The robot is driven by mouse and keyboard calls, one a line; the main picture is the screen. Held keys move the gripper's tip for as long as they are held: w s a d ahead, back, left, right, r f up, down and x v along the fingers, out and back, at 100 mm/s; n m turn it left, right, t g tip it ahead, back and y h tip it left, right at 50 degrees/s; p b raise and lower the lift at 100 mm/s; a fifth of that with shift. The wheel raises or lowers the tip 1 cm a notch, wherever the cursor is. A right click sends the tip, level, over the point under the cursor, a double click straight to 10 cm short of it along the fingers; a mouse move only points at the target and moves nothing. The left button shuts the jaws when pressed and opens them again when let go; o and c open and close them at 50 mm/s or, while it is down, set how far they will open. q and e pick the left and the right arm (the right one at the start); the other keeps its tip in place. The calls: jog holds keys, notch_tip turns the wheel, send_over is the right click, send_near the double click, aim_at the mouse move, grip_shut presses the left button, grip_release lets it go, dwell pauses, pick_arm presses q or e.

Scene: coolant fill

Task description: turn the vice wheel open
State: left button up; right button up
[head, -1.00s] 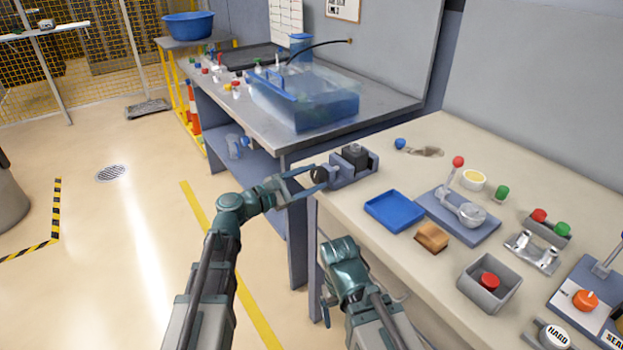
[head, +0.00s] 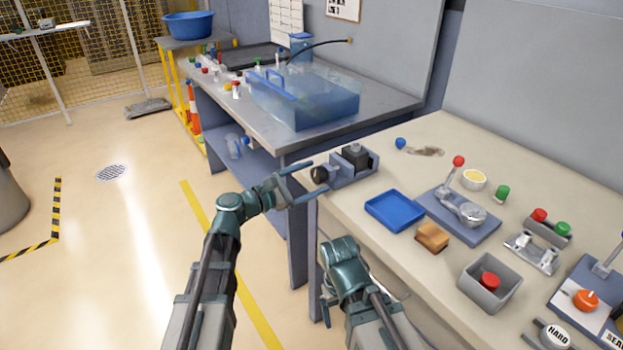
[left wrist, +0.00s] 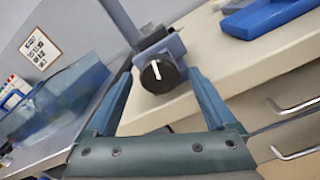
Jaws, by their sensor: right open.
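The vice (head: 366,171), grey with a dark block in its jaws, sits at the near left corner of the beige bench. Its black wheel (head: 318,174) faces left, toward my left gripper. In the left wrist view the wheel (left wrist: 158,77) shows a white line pointing nearly straight up. My left gripper (head: 312,178) is open, with one finger on each side of the wheel in its wrist view (left wrist: 160,82). The fingers are apart from the wheel and hold nothing. My right gripper (head: 325,300) is low beside the bench's front edge, open and mostly hidden by its own arm.
A blue tray (head: 394,211), a lever press (head: 458,212), a brown block (head: 432,237) and a grey box (head: 489,284) stand on the bench right of the vice. A clear bluish tank (head: 305,100) is on the grey table behind. Drawer handles (left wrist: 298,107) show below the bench top.

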pick_arm(q)
jog(key=v, duration=1.3)
jog(key=shift+s+a, duration=0.25)
jog(key=shift+a, duration=0.05)
jog(key=x, duration=1.4)
jog(key=shift+a, duration=0.1)
